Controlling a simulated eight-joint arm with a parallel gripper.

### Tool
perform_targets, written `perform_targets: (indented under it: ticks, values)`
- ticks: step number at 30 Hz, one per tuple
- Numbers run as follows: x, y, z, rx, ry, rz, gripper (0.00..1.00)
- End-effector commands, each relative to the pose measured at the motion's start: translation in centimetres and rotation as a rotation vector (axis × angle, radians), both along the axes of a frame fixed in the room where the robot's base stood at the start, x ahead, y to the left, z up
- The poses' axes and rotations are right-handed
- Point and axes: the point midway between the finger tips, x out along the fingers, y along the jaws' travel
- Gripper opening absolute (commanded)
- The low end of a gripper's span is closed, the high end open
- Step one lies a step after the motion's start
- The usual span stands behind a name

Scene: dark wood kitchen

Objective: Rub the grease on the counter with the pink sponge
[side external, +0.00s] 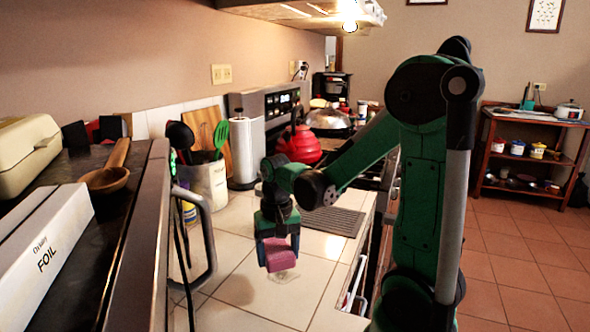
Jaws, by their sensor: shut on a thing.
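The pink sponge (280,259) is held by my gripper (278,246), which points down over the white tiled counter (240,305). The gripper is shut on the sponge. A pale, faint smear that looks like the grease (284,276) shows on the tiles at the sponge's lower edge. The sponge is at or just above the counter there; I cannot tell whether it touches. The sponge hides part of the smear.
A utensil holder (206,180) and a paper towel roll (246,153) stand at the back by the wall. A grey ridged mat (335,221) lies right of the gripper. A red kettle (300,145) is behind. A dark appliance with a handle (205,240) stands at left. The front tiles are clear.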

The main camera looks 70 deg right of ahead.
Motion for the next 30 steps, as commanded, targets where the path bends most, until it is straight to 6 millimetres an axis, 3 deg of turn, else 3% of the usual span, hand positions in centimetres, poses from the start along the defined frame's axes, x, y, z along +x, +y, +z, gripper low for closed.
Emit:
perform_targets:
  ticks: [20, 21, 25, 26, 30]
  values:
    - [0.2, -0.1, -6.8, 0.001, 0.002, 0.000, 0.29]
    - [0.0, -0.6, -6.3, 0.000, 0.000, -0.003, 0.23]
    - [0.1, -1.8, -6.8, 0.001, 0.001, -0.004, 0.22]
    - [0.0, -2.1, -6.4, 0.000, 0.000, -0.004, 0.14]
    - [0.0, -3.3, -6.5, 0.000, 0.000, -0.004, 0.14]
